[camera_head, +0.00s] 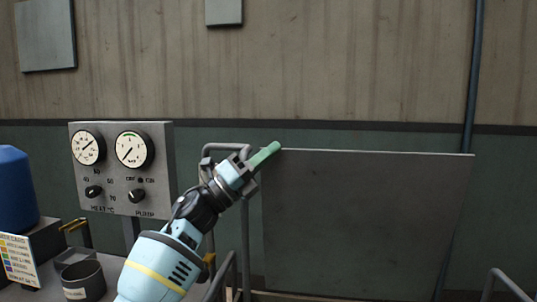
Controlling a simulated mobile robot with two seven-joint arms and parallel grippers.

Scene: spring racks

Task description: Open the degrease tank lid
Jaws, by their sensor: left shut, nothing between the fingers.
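A broad flat grey panel, which looks like the degrease tank lid (365,220), stands close to upright in the right half of the head view. The tank below it is mostly out of the picture. My left gripper (266,154) is shut and empty, with its green fingers together at the panel's upper left corner. I cannot tell whether the fingertips touch the panel. My right gripper is not in view.
A control box (122,170) with two gauges and knobs stands at the left. A blue container (14,190) and a dark grey cup (83,280) are at the lower left. Grey pipe rails (245,250) run beside my left arm. A wall closes the back.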

